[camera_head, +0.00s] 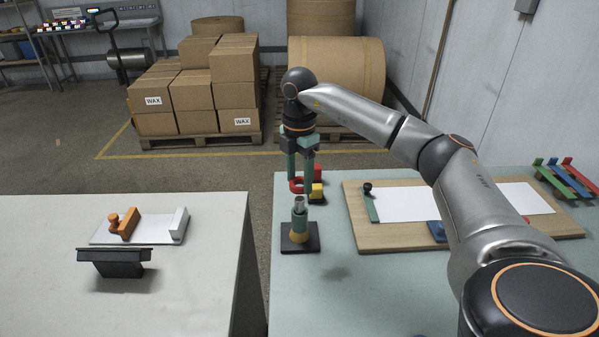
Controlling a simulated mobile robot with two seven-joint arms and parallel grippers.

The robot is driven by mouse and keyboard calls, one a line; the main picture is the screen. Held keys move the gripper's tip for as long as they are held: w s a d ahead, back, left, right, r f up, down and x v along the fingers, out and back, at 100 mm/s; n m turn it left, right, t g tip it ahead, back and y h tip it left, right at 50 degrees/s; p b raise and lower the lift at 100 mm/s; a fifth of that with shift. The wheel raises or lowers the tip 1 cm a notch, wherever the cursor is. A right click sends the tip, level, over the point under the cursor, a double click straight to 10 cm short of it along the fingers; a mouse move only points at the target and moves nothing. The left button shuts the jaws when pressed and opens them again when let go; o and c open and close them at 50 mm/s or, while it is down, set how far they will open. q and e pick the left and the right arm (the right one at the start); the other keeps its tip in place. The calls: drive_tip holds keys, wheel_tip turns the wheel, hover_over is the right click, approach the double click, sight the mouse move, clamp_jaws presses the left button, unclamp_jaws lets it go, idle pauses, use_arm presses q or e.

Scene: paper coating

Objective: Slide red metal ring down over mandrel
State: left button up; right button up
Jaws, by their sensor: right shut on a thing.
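The mandrel (299,203) stands upright on a square black base (287,246) near the left edge of the right-hand table. Its metal tip is bare, with a green part and an orange part lower down around it. My right gripper (301,187) points down behind the mandrel, just beyond its tip in the picture. It is shut on the red metal ring (295,186), which shows between and beside the fingers. I cannot tell the exact height of the ring above the table. My left gripper is not in view.
A red block (317,171) and a yellow block (317,190) sit close to the right of the gripper. A wooden board (400,241) with white paper lies right. Coloured strips (565,178) are at far right. A gap separates the left table (200,300).

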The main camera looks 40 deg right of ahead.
sight(300, 199)
drive_tip(key=shift+f, duration=0.8)
drive_tip(key=shift+p, duration=0.6)
idle(1.3)
drive_tip(key=shift+f+b, duration=1.05)
drive_tip(key=shift+f, duration=1.05)
drive_tip(key=o, duration=1.4)
drive_tip(key=shift+o, duration=0.2)
drive_tip(key=shift+r, duration=0.15)
wheel_tip(300, 199, up, 12)
drive_tip(key=shift+r, duration=0.2)
